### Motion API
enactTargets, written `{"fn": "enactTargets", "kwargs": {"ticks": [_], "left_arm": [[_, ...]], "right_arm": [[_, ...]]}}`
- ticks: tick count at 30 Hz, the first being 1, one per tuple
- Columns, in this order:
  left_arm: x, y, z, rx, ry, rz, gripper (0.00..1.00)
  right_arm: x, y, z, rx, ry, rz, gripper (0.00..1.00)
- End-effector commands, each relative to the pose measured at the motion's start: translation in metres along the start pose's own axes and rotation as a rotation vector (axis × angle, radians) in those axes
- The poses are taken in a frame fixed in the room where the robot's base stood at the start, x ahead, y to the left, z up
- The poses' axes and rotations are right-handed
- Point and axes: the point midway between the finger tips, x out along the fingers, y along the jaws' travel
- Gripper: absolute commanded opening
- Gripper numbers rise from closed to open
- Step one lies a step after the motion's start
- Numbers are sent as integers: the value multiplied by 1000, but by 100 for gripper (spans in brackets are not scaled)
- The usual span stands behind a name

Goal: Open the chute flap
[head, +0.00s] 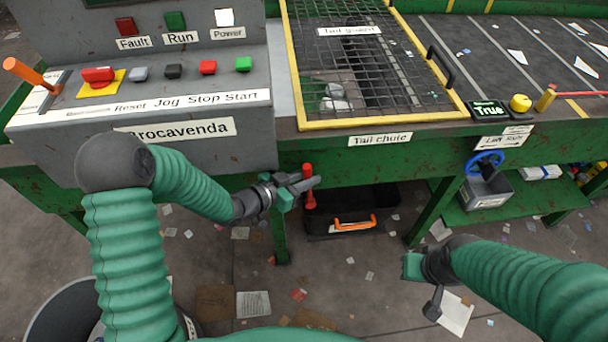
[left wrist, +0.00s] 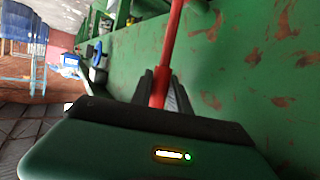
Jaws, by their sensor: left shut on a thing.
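A red lever (head: 309,188) hangs below the green belt frame, under the "Tail Chute" label (head: 380,139). My left gripper (head: 307,184) is at this lever and shut on it. In the left wrist view the red lever (left wrist: 172,50) runs up from between the fingers (left wrist: 160,88), beside the scuffed green panel (left wrist: 245,70). I cannot make out the chute flap itself, so its position does not show. My right gripper (head: 422,283) hangs low over the floor, away from the lever; its finger gap is not clear.
A dark bin with an orange handle (head: 354,222) stands under the belt frame near the lever. A yellow-edged mesh guard (head: 375,122) covers the belt end above. A control console (head: 140,120) is at left. A blue handwheel (head: 484,163) is at right. Paper scraps litter the floor.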

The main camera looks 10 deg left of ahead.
Motion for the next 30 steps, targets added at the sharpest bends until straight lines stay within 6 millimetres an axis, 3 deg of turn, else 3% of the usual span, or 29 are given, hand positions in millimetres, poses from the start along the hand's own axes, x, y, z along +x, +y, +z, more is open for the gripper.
{"fn": "enactTargets", "kwargs": {"ticks": [1,2,6,17,20,30], "left_arm": [[0,-1,-2,2,5,-2,0],[0,-1,-2,2,5,-2,26],[0,-1,-1,1,4,-1,43],[-7,-1,-2,1,3,-1,43],[-24,-2,-2,-1,2,-4,43],[-122,-2,-2,-2,1,-6,43]], "right_arm": [[0,0,0,0,0,0,0],[0,0,0,0,0,0,0],[0,0,0,0,0,0,0],[-2,0,0,0,0,0,0],[-6,0,-1,0,0,0,0],[-25,0,-6,0,0,0,0]]}}
